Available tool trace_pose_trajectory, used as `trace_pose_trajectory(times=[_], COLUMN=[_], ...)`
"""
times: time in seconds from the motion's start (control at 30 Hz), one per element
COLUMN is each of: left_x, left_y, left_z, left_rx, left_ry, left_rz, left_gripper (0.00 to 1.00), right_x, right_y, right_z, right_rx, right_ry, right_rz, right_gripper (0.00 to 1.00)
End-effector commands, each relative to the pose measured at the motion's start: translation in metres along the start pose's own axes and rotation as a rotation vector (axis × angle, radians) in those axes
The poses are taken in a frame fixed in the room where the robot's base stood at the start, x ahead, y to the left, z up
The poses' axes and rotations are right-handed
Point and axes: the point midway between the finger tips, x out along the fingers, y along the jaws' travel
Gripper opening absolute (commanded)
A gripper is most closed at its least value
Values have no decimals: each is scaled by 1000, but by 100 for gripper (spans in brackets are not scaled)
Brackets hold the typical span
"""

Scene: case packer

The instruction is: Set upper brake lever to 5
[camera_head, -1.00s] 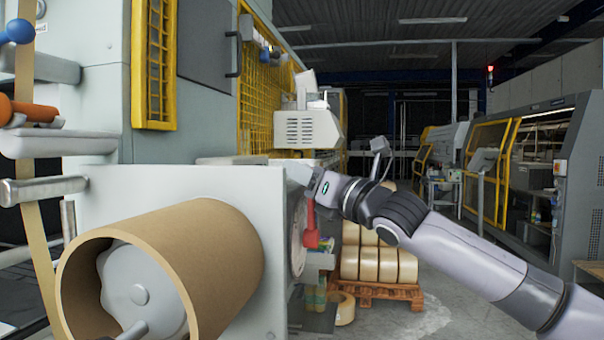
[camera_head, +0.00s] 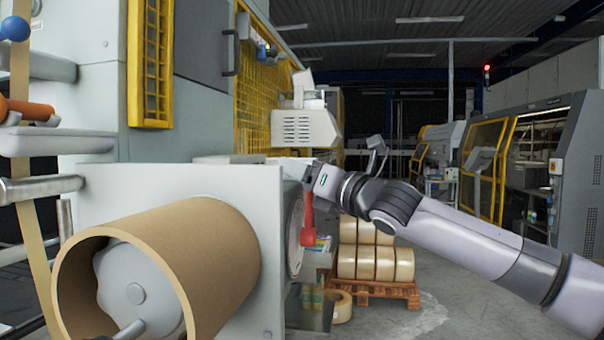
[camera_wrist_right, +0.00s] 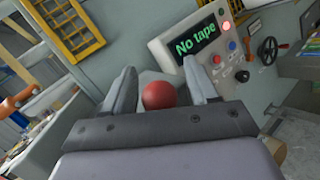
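A red lever (camera_head: 308,216) stands at the right edge of the grey machine panel, beside the brown roll, in the head view. My right gripper reaches in from the right at the lever's upper end; its fingers are mostly hidden there. In the right wrist view a red ball knob (camera_wrist_right: 158,95) sits between the two spread fingers of my right gripper (camera_wrist_right: 160,72). Small gaps seem to show on both sides of it. A blue ball knob (camera_head: 15,28) is at the upper left. I see no scale numbers. My left gripper is not in view.
A large brown cardboard roll (camera_head: 175,265) sits on its hub in front of the panel (camera_head: 180,183). A control box (camera_wrist_right: 200,50) reads "No tape". Tape rolls (camera_head: 375,262) lie on a pallet (camera_head: 385,290) behind my right arm. The floor at right is clear.

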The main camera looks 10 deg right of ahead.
Motion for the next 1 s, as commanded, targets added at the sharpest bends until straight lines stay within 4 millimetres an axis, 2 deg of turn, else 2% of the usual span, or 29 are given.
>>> trace_pose_trajectory(times=[0.23,0.7,1.0], left_x=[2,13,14], left_y=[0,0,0], left_z=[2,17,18], left_rx=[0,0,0], left_ry=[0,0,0], left_rz=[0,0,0], left_gripper=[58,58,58], right_x=[-6,-59,-72], right_y=[-1,-1,0], right_z=[0,-1,0], right_rx=[-1,-2,-1], right_ry=[-1,-1,0], right_rz=[-1,0,0], right_gripper=[58,58,58])
